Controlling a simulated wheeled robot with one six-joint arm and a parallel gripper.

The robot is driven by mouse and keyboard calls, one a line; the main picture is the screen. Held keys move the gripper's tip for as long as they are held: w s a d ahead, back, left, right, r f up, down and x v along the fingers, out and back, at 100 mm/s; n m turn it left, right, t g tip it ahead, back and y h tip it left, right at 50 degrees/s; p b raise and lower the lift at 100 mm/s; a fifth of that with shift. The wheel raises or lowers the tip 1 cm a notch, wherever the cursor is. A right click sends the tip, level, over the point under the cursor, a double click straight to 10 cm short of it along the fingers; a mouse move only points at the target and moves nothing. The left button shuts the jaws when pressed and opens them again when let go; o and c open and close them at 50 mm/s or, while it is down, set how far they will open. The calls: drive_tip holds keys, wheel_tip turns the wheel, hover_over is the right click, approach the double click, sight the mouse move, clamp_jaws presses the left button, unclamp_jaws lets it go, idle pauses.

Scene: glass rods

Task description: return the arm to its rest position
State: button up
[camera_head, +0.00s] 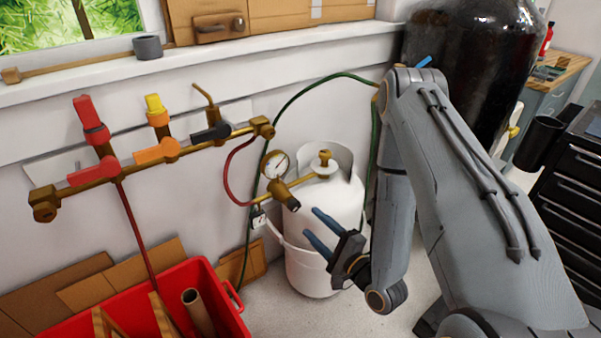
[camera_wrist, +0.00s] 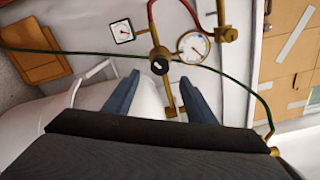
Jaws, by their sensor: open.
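My gripper (camera_head: 314,231) is open and empty. In the head view it hangs in front of the white gas cylinder (camera_head: 316,255), its two blue-grey fingers pointing up and left. My grey arm rises from the right and bends down to it. In the wrist view the two fingers of my gripper (camera_wrist: 154,97) are spread apart. The brass regulator (camera_wrist: 160,62) with its round gauge (camera_wrist: 193,47) shows between and beyond the fingertips. I cannot tell from these views whether a finger touches the cylinder.
A brass pipe manifold with a red valve (camera_head: 92,130), a yellow valve (camera_head: 156,110) and hoses runs along the left wall. A red crate (camera_head: 222,290) stands at lower left. A large black tank (camera_head: 470,60) stands behind my arm. A dark drawer cabinet (camera_head: 575,195) is at right.

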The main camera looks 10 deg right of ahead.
drive_tip(key=w+d+r+n+g+h, duration=0.25)
drive_tip(key=w+n+g+h, duration=0.2)
drive_tip(key=n, duration=0.25)
drive_tip(key=s+d+r+n+g+h+p, duration=0.2)
drive_tip(key=d+r+n+g+h, duration=0.1)
drive_tip(key=d+r+n+g, duration=0.15)
drive_tip(key=s+r+n+g, duration=0.2)
drive_tip(key=s+r+g, duration=0.1)
drive_tip(key=s+r, duration=0.4)
drive_tip(key=s+r+n+g+h, duration=0.1)
drive_tip(key=s+r+n+g, duration=0.2)
drive_tip(key=s, duration=1.1)
wheel_tip(320, 180, up, 4)
drive_tip(key=shift+d+f+g+p, duration=0.15)
drive_tip(key=shift+d+g+p, duration=0.15)
drive_tip(key=shift+d+p, duration=0.15)
drive_tip(key=shift+h, duration=0.25)
idle(0.8)
